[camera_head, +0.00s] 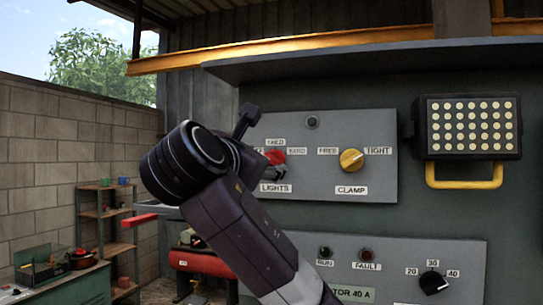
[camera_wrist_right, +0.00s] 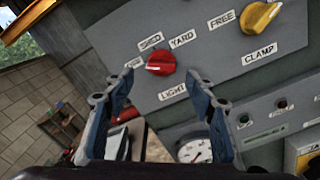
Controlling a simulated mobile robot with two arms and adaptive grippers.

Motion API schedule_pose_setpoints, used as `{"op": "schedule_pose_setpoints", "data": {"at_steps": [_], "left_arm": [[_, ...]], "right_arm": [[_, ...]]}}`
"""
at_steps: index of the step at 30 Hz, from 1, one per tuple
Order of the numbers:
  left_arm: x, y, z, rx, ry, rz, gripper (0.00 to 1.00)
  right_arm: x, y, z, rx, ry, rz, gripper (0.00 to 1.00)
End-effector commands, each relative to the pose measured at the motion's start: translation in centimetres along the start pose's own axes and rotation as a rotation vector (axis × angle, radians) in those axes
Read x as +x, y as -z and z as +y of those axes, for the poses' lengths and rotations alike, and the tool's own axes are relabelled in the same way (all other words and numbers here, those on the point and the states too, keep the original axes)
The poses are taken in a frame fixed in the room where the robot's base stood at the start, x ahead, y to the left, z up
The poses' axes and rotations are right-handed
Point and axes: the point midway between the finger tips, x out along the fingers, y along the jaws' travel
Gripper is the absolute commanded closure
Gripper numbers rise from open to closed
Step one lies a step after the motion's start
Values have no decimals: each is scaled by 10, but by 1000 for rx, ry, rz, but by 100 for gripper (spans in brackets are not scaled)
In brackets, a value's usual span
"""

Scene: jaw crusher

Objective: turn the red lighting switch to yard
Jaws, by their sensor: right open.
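The red lighting switch (camera_head: 275,157) is a round knob on the grey panel, above the LIGHTS label and partly hidden by my right arm in the head view. In the right wrist view the red knob (camera_wrist_right: 161,62) shows a white mark on its left side, towards a small, hardly readable label at its left. The SHED label (camera_wrist_right: 151,43) is above it and the YARD label (camera_wrist_right: 182,39) at its upper right. My right gripper (camera_wrist_right: 163,84) is open and empty, its fingers spread below and either side of the knob in the picture. My left gripper is not in view.
A yellow clamp knob (camera_head: 351,161) sits right of the red one on the same panel. A lower panel has a black dial (camera_head: 433,282) and lamps. A lamp with a yellow handle (camera_head: 464,178) sticks out at the right. A shelf (camera_head: 107,222) stands at the left wall.

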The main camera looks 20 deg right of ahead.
Motion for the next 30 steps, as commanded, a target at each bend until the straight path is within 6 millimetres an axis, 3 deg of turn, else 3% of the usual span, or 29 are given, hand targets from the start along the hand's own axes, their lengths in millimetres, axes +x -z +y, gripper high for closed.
{"op": "schedule_pose_setpoints", "data": {"at_steps": [3, 7, 11, 16, 19, 21, 30], "left_arm": [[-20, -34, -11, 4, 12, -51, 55], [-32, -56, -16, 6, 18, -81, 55], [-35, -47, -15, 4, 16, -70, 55], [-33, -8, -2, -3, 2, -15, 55], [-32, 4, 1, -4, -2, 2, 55], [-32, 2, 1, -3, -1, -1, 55], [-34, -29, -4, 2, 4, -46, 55]], "right_arm": [[23, -4, 1, 0, 6, 2, 49], [40, -3, 0, 0, 5, 3, 49], [51, -1, 0, 2, 3, 2, 49], [55, 0, 0, 2, 1, 2, 49], [55, 0, 0, 3, 0, 2, 49], [55, 0, 0, 3, 1, 2, 49], [55, 0, -1, 3, 1, 2, 82]]}}
